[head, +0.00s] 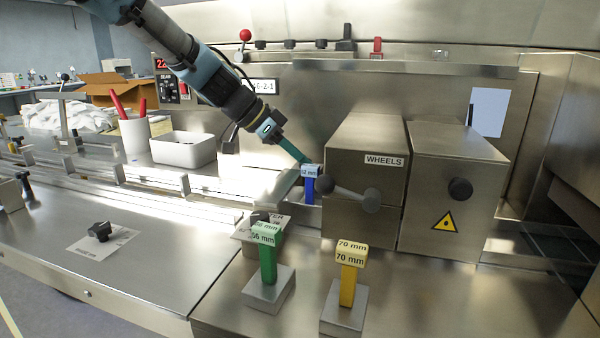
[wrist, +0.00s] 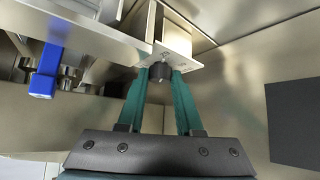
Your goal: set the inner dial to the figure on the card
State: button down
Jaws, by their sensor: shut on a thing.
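My gripper (wrist: 161,78) has its two green fingers closed on a small dark knob (wrist: 158,69), the inner dial. The knob stands out from a pale plate (wrist: 176,48) with small markings, too small to read. In the head view my gripper (head: 303,160) reaches down behind the blue block marked 62 mm, left of the box marked WHEELS; the dial is hidden there. A white card (head: 262,86) on the back panel is partly covered by my arm; its visible part reads 6-2-1.
The blue block (wrist: 47,70) is close to the left of the fingers. The WHEELS box (head: 365,195) has a crank handle (head: 345,190) in front. Green (head: 267,262) and yellow (head: 348,285) blocks stand nearer. Another dial (head: 99,231) is on the left deck.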

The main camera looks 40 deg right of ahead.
jog(key=shift+n+t, duration=0.3)
jog(key=c, duration=0.8)
grip_release()
jog(key=shift+c, duration=0.2)
jog(key=shift+a+r, duration=0.1)
jog(key=b+v, duration=0.1)
jog(key=v, duration=0.9)
jog(key=shift+a, duration=0.25)
jog(key=shift+w+r, duration=0.1)
jog(key=shift+r, duration=0.05)
